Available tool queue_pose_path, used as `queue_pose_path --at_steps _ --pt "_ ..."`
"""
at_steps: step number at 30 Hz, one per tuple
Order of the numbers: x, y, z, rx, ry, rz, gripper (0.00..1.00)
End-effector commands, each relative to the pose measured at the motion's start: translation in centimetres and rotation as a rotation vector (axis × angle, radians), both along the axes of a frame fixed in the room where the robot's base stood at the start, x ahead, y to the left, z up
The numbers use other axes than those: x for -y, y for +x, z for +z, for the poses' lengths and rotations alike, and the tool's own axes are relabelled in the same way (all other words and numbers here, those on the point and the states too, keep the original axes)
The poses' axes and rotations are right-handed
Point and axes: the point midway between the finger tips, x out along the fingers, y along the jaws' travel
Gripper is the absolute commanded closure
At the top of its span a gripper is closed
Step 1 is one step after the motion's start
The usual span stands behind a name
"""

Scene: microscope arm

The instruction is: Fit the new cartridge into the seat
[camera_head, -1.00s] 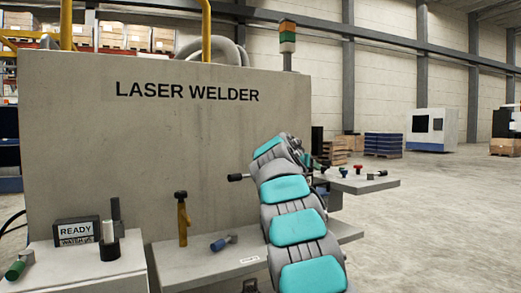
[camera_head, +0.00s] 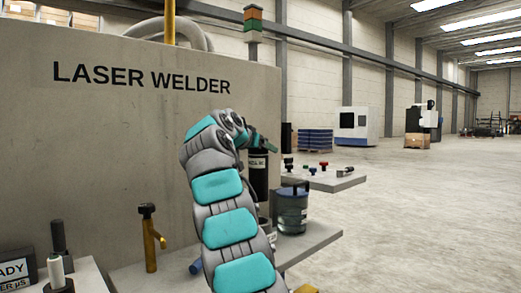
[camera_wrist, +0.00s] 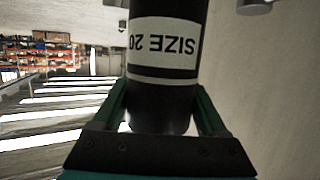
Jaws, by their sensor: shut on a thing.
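A black cylinder with a white label (camera_head: 258,180) hangs upright at my gripper (camera_head: 262,143), to the right of my arm. I take it to be the new cartridge. In the wrist view the cartridge (camera_wrist: 162,85) sits between the green fingers of my gripper (camera_wrist: 165,108), which are shut on it. Its label reads "SIZE 20", upside down in that view. Its lower part in the head view comes close to the bench items, and I cannot tell whether it touches them. I cannot make out the seat; my arm hides part of the bench.
A clear jar with a dark lid (camera_head: 292,212) stands on the bench, right of the cartridge. A brown-handled tool (camera_head: 150,240) stands left of my arm, by a blue cylinder (camera_head: 196,267). A side shelf (camera_head: 335,180) holds small coloured knobs. The laser welder's wall (camera_head: 110,140) rises behind.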

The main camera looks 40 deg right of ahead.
Motion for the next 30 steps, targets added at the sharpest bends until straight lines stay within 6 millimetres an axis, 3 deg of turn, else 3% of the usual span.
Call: queue_pose_path --at_steps 5,21,30 --pt "-0.5 -0.2 0.0 0.003 -0.002 0.0 1.0" --pt "-0.4 -0.2 -4.6 0.003 -0.002 0.0 1.0" --pt "-0.4 -0.2 -5.7 0.003 -0.002 0.0 1.0"
